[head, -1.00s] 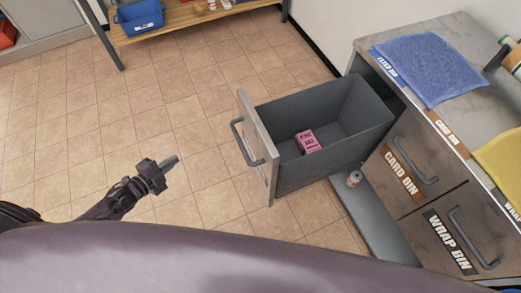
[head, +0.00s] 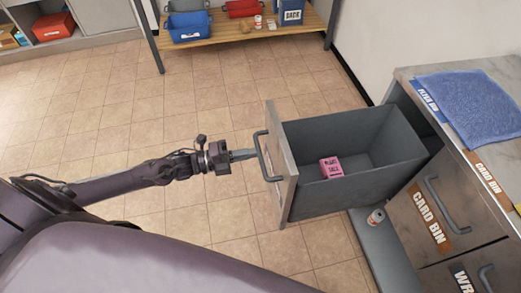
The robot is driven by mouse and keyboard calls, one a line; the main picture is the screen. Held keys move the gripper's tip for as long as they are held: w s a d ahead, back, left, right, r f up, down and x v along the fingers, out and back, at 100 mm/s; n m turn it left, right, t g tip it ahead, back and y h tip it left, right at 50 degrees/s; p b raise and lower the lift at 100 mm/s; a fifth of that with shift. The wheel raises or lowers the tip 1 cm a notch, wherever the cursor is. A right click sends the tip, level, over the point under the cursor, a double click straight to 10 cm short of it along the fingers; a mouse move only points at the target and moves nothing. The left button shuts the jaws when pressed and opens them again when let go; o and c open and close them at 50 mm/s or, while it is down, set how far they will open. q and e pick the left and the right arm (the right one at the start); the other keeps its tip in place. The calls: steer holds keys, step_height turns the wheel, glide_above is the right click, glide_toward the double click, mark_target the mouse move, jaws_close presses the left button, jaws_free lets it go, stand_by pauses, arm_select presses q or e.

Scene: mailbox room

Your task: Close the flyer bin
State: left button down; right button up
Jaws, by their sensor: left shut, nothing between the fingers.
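The flyer bin (head: 368,196) is a grey drawer pulled far out of the cabinet at right, its front panel (head: 283,165) facing left. A dark bar handle (head: 264,157) is on that panel. A pink box marked "PLANT SALE" (head: 331,167) lies inside the drawer. My left gripper (head: 250,154) is shut and empty, its tips at the handle; I cannot tell whether they touch it. My right gripper is not in view.
The cabinet top (head: 450,73) holds a blue cloth (head: 459,105) above the "FLYER BIN" label. The card bin (head: 432,205) below it is shut. A wooden shelf (head: 230,32) with bins stands at the back. The floor left of the drawer is clear.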

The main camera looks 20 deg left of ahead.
mark_target(271, 149)
arm_select(q)
steer(key=shift+x, duration=1.75)
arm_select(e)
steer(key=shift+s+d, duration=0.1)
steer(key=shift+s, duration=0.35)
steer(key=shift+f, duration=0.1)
